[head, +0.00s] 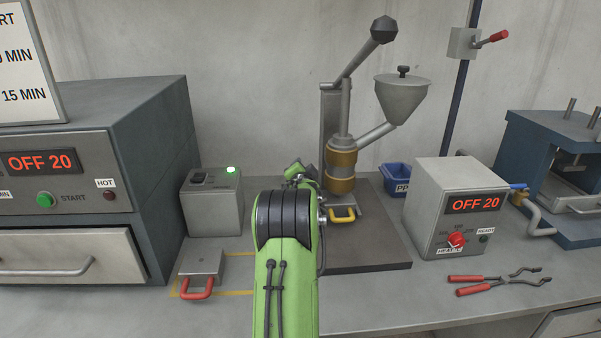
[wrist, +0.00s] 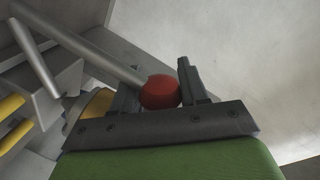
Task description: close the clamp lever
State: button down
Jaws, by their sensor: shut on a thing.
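The clamp lever shows in the wrist view as a grey rod (wrist: 100,57) ending in a round red knob (wrist: 160,92). The rod runs from the upper left down to the knob. My gripper (wrist: 158,86) is shut on the red knob, with one dark finger on each side. In the head view my green arm and wrist (head: 293,176) reach to the left side of the moulding press (head: 333,120). The fingertips and the lever are hidden there behind my own arm.
A mould with a yellow handle (head: 343,214) sits at the press base (head: 375,250). A control box (head: 440,225) and blue bin (head: 396,178) stand right; red-handled tongs (head: 490,284) lie in front. A grey box (head: 212,207) and red-handled block (head: 202,262) stand left.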

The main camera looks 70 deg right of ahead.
jog(key=shift+s+f, duration=0.1)
jog(key=shift+f, duration=0.15)
jog(key=c, duration=0.6)
grip_release()
jog(key=shift+s+d, duration=0.1)
jog(key=shift+c, duration=0.2)
jog(key=shift+r, duration=0.15)
jog(key=shift+s+a+r, duration=0.1)
jog(key=shift+a, duration=0.3)
jog(key=v, duration=1.5)
